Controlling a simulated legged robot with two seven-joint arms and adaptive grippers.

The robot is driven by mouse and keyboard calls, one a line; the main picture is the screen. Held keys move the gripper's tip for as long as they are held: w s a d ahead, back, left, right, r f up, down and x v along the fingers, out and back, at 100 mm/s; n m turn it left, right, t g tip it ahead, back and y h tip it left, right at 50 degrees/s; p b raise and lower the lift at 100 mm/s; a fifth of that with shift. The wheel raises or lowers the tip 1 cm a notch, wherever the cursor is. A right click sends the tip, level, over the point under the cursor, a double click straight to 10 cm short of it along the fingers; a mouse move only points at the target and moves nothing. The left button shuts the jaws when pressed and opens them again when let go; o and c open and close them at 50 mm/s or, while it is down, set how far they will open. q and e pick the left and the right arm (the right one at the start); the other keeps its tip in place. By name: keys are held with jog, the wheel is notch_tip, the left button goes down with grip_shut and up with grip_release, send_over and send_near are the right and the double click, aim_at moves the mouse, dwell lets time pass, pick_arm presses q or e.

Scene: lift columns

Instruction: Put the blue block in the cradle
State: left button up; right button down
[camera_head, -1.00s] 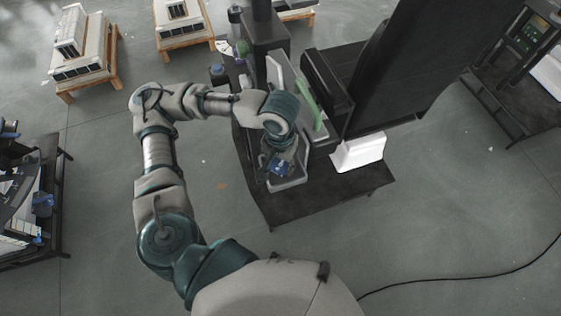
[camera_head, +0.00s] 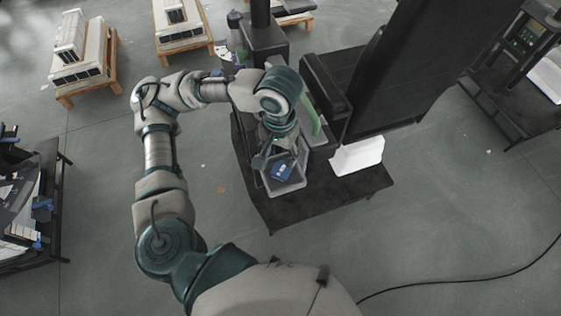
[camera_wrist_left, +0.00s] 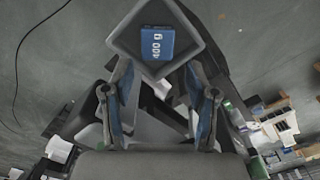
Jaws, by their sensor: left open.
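The blue block (camera_head: 282,172) lies inside a grey open-topped tray (camera_head: 297,184) at the front of the dark bench. I cannot tell for sure whether this tray is the cradle. In the left wrist view the block (camera_wrist_left: 157,43) shows a "400 g" label and sits within the walls of the tray (camera_wrist_left: 127,42). My left gripper (camera_head: 279,157) is just behind the block in the head view, its fingers apart. In the wrist view the left gripper (camera_wrist_left: 159,75) has nothing between its fingers. My right gripper is not in view.
The dark bench (camera_head: 325,200) holds a green part (camera_head: 308,112) and a white block-like part (camera_head: 358,156) right of the tray. A tall black column structure (camera_head: 405,70) rises behind. Pallets (camera_head: 85,85) with pale boxes stand at the far left. Floor in front is clear.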

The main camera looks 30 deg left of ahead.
pick_arm(q)
jog(key=r, duration=0.4)
jog(key=shift+d+r, duration=0.3)
jog(key=shift+a, duration=0.2)
jog(key=shift+f, duration=0.1)
